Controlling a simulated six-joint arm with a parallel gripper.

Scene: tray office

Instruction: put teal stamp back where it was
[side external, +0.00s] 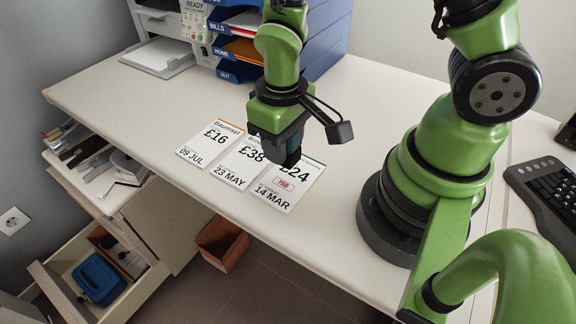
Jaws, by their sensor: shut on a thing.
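My gripper (287,152) points down over the cards, above the border of the middle and right ones. It is shut on a small dark block, which I take to be the teal stamp; its colour is hard to make out, and the jaws hide most of it. Three white cards lie in a row on the desk: the left card (209,143) reads £16, 09 JUL, the middle card (236,168) £38, 23 MAY, and the right card (291,189) £24, 14 MAR. The right card bears a small red printed mark. My gripper hides parts of the middle and right cards.
A blue letter tray stack (325,40) and a printer (165,45) stand at the back. An open upper drawer (100,185) holds small items. A lower drawer (62,290) holds a blue box (97,279). A brown bin (222,243) is below. A keyboard (548,200) is right.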

